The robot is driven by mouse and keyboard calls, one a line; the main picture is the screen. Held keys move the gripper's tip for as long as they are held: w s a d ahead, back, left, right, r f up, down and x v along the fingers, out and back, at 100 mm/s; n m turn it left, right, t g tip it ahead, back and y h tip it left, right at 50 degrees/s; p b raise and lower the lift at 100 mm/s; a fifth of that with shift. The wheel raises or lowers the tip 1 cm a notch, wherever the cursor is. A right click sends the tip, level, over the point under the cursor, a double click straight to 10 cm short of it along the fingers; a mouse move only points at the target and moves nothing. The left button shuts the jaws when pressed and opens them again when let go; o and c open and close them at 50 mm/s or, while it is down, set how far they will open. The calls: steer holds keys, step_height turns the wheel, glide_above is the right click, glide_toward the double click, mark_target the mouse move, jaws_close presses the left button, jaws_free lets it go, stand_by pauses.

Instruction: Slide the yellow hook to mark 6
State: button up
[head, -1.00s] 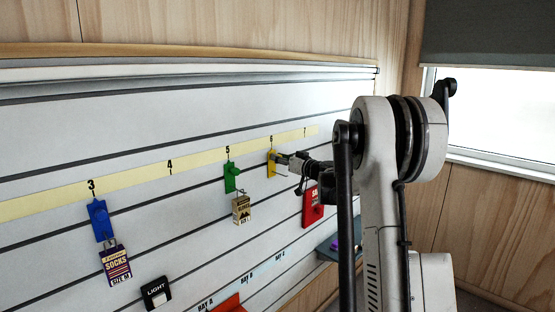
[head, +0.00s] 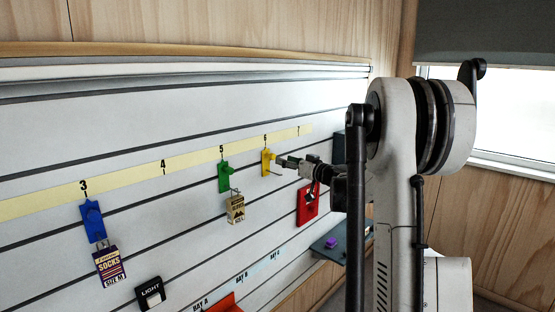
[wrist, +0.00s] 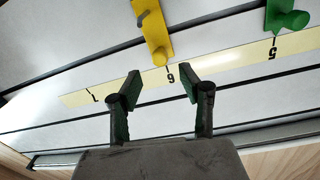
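The yellow hook (head: 267,164) hangs on the slatted wall just below mark 6 (head: 265,138) on the pale yellow number strip. In the wrist view, which shows the strip upside down, the yellow hook (wrist: 153,32) has its end close to mark 6 (wrist: 170,77), slightly toward the 7 side. My gripper (head: 283,162) is to the right of the hook, with a small gap between them. The wrist view shows my gripper (wrist: 162,78) with its two fingers apart and nothing between them.
A green hook (head: 224,177) with a tagged item hangs near mark 5, left of the yellow one. A blue hook (head: 94,221) with a socks tag hangs near mark 3. A red item (head: 307,205) hangs lower right, below my gripper. The strip around mark 4 is clear.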

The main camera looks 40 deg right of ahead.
steer(key=s, duration=0.4)
steer(key=shift+s+d, duration=0.35)
steer(key=shift+s, duration=0.05)
steer(key=s+a+f+g+y+b, duration=0.1)
steer(key=s+a+g, duration=0.35)
steer(key=a, duration=1.15)
steer(key=s+a+f+g+y+b, duration=0.1)
steer(key=s+a+f+g, duration=0.35)
steer(key=a, duration=1.05)
steer(key=s+a+f+h, duration=0.2)
steer(key=s+a+f, duration=0.2)
steer(key=s, duration=0.8)
steer(key=s+a+f+g+h+b, duration=0.1)
steer(key=s+a+f, duration=0.3)
steer(key=s, duration=0.8)
steer(key=shift+s+a+g+h, duration=0.35)
steer(key=shift+a+h, duration=0.45)
steer(key=shift+a, duration=0.25)
